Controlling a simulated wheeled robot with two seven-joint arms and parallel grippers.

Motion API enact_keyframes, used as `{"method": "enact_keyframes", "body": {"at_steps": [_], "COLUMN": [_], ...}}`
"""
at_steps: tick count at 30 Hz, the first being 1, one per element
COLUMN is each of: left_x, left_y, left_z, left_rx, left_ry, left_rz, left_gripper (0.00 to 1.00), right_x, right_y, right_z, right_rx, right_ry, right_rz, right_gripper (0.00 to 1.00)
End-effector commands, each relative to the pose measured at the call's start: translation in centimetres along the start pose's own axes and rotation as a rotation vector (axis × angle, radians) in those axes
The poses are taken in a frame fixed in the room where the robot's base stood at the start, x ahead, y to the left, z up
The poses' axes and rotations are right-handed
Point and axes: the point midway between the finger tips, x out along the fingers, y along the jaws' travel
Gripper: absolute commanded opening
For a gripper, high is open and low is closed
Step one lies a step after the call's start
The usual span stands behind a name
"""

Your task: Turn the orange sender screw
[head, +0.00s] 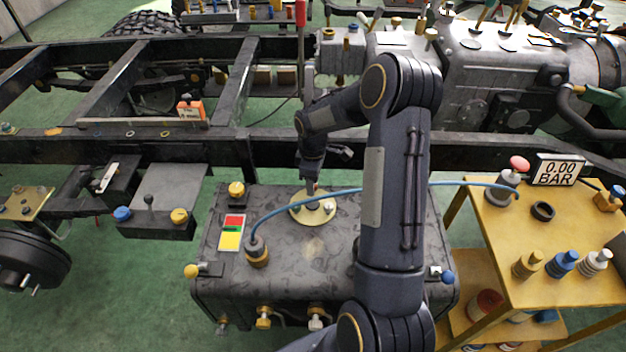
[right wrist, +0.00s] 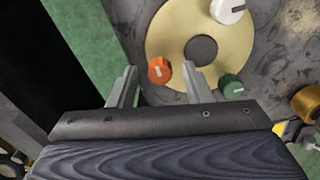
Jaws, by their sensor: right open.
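The orange sender screw (right wrist: 160,70) sits at the rim of a round brass plate (right wrist: 172,22) in the right wrist view. The plate also shows in the head view (head: 299,212), on top of a dark tank. A white screw (right wrist: 228,10) and a green screw (right wrist: 231,87) sit on the same plate. My right gripper (head: 313,188) is over the plate, pointing down. In the right wrist view its two open fingers (right wrist: 158,85) appear on either side of the orange screw; contact cannot be told. My left gripper is not in view.
The dark tank (head: 290,245) carries a blue hose (head: 330,191) on a brass fitting (head: 257,252) and a yellow cap (head: 236,189). Chassis rails (head: 100,148) lie behind it. A yellow cart (head: 510,225) with a gauge reading 0.00 BAR (head: 558,171) stands right.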

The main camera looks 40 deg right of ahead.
Motion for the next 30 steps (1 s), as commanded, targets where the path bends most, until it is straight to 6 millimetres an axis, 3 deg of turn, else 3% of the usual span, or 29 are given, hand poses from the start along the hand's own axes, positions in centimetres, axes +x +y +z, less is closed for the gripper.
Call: {"method": "enact_keyframes", "body": {"at_steps": [15,30], "left_x": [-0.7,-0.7], "left_y": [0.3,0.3], "left_z": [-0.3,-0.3], "left_rx": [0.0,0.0], "left_ry": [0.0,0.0], "left_rz": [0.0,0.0], "left_gripper": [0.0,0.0], "right_x": [-7.3,-7.7], "right_y": [0.1,0.0], "right_z": [0.0,0.0], "right_rx": [0.0,0.0], "right_ry": [0.002,0.001], "right_rz": [0.003,0.001], "right_gripper": [0.45,0.45]}}
